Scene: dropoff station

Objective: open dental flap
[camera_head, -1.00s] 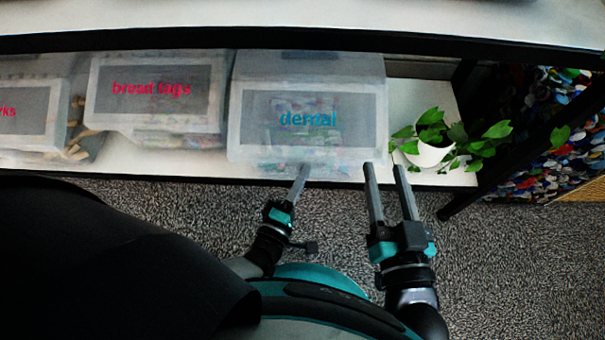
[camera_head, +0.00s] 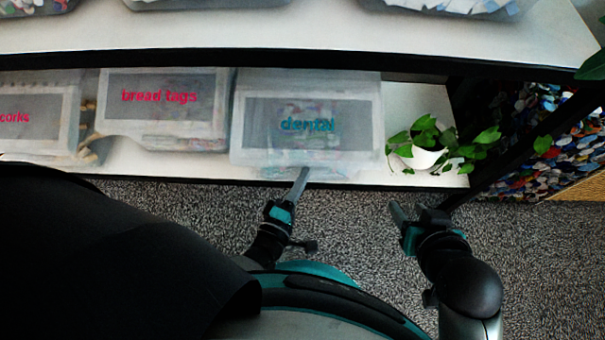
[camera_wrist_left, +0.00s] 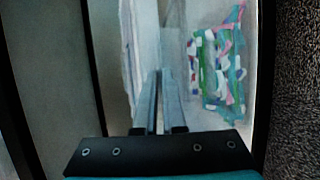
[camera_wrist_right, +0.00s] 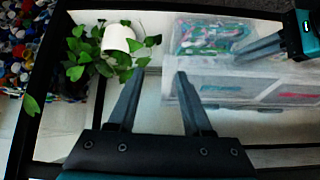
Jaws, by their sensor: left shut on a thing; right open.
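The dental box (camera_head: 372,95) is a clear bin on the lower shelf, with a flap (camera_head: 262,140) labelled "dental" on its front. The flap hangs down and looks shut or nearly so. My left gripper (camera_head: 303,174) is at the flap's lower edge and is shut on it. In the left wrist view, the fingers (camera_wrist_left: 160,80) meet at a pale, clear panel edge, with colourful dental items (camera_wrist_left: 215,65) beside it. My right gripper (camera_head: 407,209) is open and empty, in front of the shelf below the plant. The right wrist view also shows the box (camera_wrist_right: 225,68) and my left gripper.
The bread tags bin (camera_head: 162,100) and a corks bin (camera_head: 40,120) stand left of the dental box. A potted plant (camera_head: 425,157) stands close on its right. The upper shelf edge (camera_head: 300,62) overhangs the bins. Carpet (camera_head: 350,240) lies in front.

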